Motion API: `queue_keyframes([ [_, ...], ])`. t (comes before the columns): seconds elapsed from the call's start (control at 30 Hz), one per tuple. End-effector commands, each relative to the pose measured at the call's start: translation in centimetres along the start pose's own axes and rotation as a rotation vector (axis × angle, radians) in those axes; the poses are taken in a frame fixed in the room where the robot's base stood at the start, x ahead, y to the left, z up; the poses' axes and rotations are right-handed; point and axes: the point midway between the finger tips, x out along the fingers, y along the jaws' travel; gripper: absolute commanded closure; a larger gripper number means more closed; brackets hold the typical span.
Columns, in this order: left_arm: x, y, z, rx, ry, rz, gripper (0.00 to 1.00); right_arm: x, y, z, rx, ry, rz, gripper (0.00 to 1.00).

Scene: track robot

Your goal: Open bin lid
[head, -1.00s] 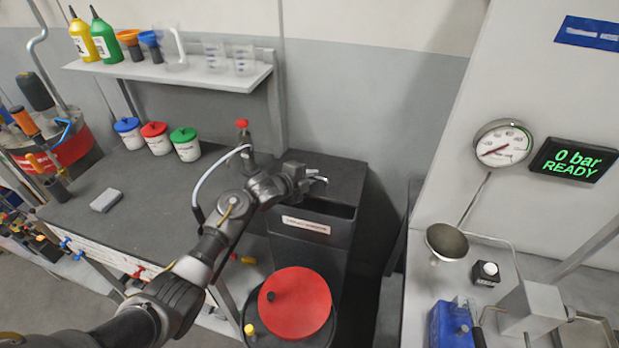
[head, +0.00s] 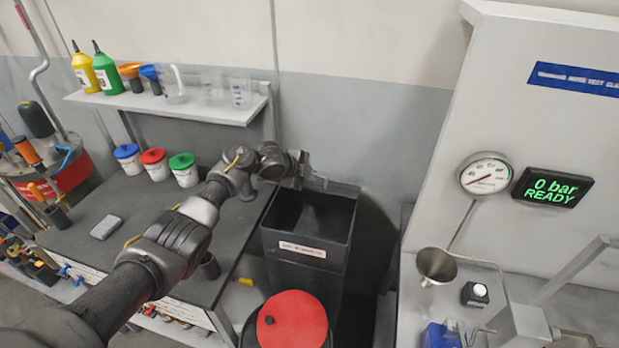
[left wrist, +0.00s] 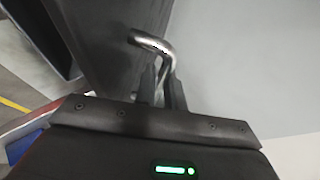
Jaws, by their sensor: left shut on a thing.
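The black bin (head: 306,268) with a white label on its front stands in the middle of the head view. Its top is open and its dark inside shows. My left gripper (head: 313,179) is at the bin's back edge, shut on the metal lid handle (left wrist: 150,42). In the left wrist view the fingers (left wrist: 162,88) close around one leg of this bent handle, which sticks out from a dark panel (left wrist: 102,38), apparently the lid. In the head view the raised lid is hard to make out behind the gripper. My right gripper is not in view.
A drum with a red lid (head: 292,318) stands in front of the bin. A dark workbench (head: 130,215) with small lidded tubs is at left, under a shelf (head: 185,108). A test bench with a funnel (head: 436,264) and gauge (head: 487,174) is at right.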

Motion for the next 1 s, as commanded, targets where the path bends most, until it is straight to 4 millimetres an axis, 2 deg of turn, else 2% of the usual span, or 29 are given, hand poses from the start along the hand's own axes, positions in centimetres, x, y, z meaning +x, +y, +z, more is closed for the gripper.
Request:
queue_keyframes([
  [0.27,0.0,-0.1,-0.1,0.0,0.001,-0.003,1.0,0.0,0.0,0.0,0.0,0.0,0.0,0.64],
  [0.3,0.0,-0.1,-0.1,0.001,0.001,-0.003,0.84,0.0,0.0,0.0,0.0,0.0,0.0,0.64],
  [0.33,0.0,-0.1,-0.1,0.001,0.001,-0.002,0.81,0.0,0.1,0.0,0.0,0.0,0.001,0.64],
  [0.67,-0.2,0.0,0.0,0.001,0.001,-0.002,0.81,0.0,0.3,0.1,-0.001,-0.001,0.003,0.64],
  [0.87,-2.1,0.0,0.1,0.002,0.002,-0.005,0.81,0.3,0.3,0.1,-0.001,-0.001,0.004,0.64],
  [1.0,-4.6,0.0,0.1,0.003,0.001,-0.006,0.81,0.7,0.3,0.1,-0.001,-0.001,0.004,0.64],
])
